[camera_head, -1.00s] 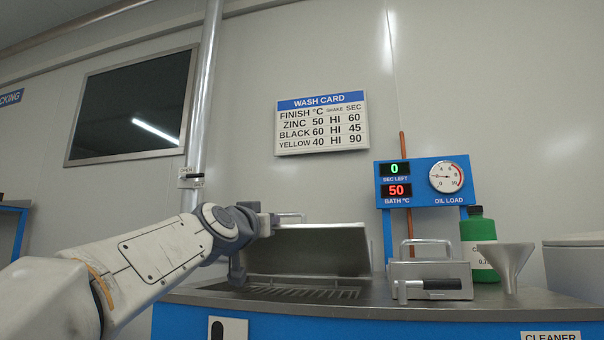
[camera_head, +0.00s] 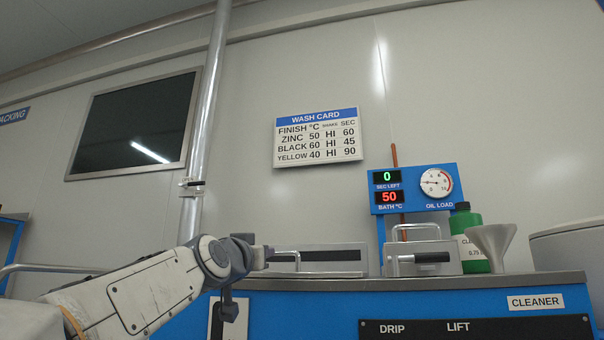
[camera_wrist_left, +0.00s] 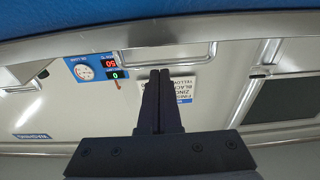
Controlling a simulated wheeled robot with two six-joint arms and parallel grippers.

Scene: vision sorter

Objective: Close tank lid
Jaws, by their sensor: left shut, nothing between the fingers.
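The tank lid (camera_head: 335,254) is a grey metal panel behind the counter edge in the head view. It shows low, almost edge-on, with a dark band across it, so I cannot tell whether it is fully down. In the left wrist view the shut fingers (camera_wrist_left: 161,88) point at the wall, near a metal U-shaped handle (camera_wrist_left: 165,58). The tank opening is hidden. My right gripper is not in view.
The blue bench has a steel counter edge (camera_head: 450,282). To the right stand a metal box with a handle (camera_head: 423,258), a green bottle (camera_head: 468,222), a funnel (camera_head: 492,245) and a blue display unit (camera_head: 413,190). A vertical pipe (camera_head: 205,120) rises at the left.

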